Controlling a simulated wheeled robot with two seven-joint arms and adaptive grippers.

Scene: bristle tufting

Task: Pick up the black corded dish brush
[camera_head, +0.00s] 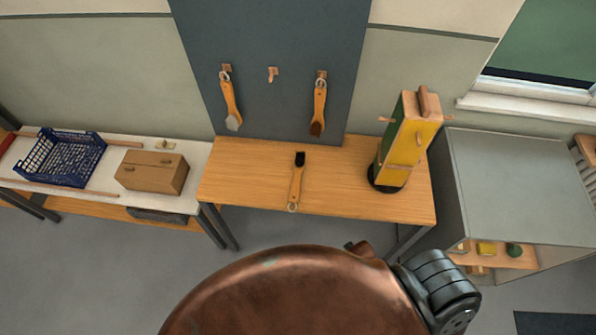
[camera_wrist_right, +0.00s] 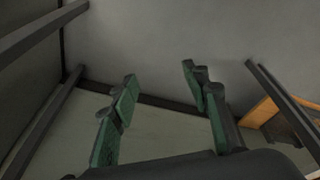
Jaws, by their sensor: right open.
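A brush with black bristles, a wooden handle and a cord loop (camera_head: 297,182) lies on the middle of the wooden table (camera_head: 345,190). Its black head points to the wall and its loop lies at the front edge. My right gripper (camera_wrist_right: 160,88) shows in the right wrist view with its green-padded fingers apart and nothing between them. The brush is not visible in that view, and the gripper appears low, away from the tabletop. My left gripper is in neither view.
A pale-bristled brush (camera_head: 229,101) and a dark-bristled brush (camera_head: 318,107) hang on the grey panel (camera_head: 275,105). A yellow wooden stand (camera_head: 409,143) is at the table's right. A blue crate (camera_head: 62,158) and a brown box (camera_head: 152,172) stand on the left bench. Dark legs flank my gripper.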

